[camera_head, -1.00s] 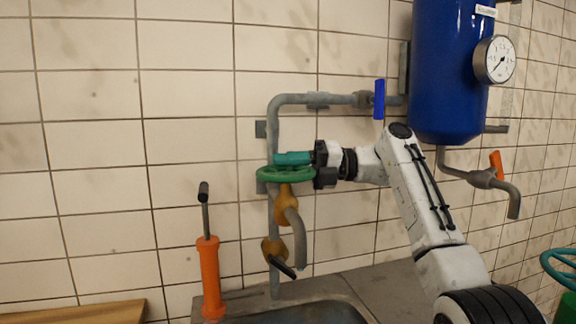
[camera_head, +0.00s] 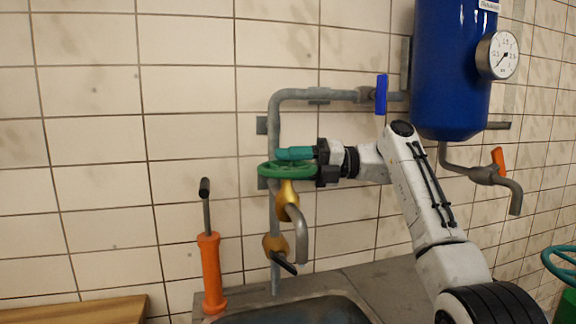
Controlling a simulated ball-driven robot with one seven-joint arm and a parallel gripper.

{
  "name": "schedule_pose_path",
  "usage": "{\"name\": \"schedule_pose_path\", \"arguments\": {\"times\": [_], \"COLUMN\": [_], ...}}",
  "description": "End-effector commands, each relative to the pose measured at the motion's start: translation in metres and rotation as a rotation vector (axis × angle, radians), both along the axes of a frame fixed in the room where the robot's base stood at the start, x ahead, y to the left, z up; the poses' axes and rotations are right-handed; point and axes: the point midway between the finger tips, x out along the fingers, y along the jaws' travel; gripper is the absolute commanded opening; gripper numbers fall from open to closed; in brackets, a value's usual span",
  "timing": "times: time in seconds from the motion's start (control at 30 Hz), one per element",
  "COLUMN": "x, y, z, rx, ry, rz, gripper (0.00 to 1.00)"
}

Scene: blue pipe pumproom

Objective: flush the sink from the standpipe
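The grey standpipe (camera_head: 273,128) climbs the wall behind the sink (camera_head: 302,312) and bends right toward the blue tank (camera_head: 447,80). A green handwheel (camera_head: 270,171) sits on a brass tap (camera_head: 286,197) whose grey spout (camera_head: 301,240) points down over the sink. My gripper (camera_head: 294,155) reaches in from the right at the handwheel. One teal finger lies just above the wheel's rim; the other finger is not clearly seen, so its grip cannot be told. A blue lever (camera_head: 381,95) stands upright, across the upper pipe. No water shows at the spout.
A lower brass valve (camera_head: 275,245) has a black lever. An orange hand pump (camera_head: 210,275) stands left of the sink. A gauge (camera_head: 498,55) and an orange-handled outlet (camera_head: 498,160) are at right. A teal wheel (camera_head: 560,265) shows at the right edge.

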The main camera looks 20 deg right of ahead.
Motion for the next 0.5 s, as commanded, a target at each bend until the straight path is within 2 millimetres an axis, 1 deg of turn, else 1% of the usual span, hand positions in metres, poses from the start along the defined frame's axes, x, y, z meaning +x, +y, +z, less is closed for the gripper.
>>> {"name": "schedule_pose_path", "arguments": {"times": [0.17,0.3,0.5], "x": [-0.005,-0.011,-0.018], "y": [-0.026,-0.053,-0.086], "z": [0.000,0.000,0.000], "rx": [0.001,0.002,0.001], "ry": [0.000,0.001,0.002], "rz": [-0.004,-0.004,-0.003], "gripper": [0.41,0.41,0.41]}}
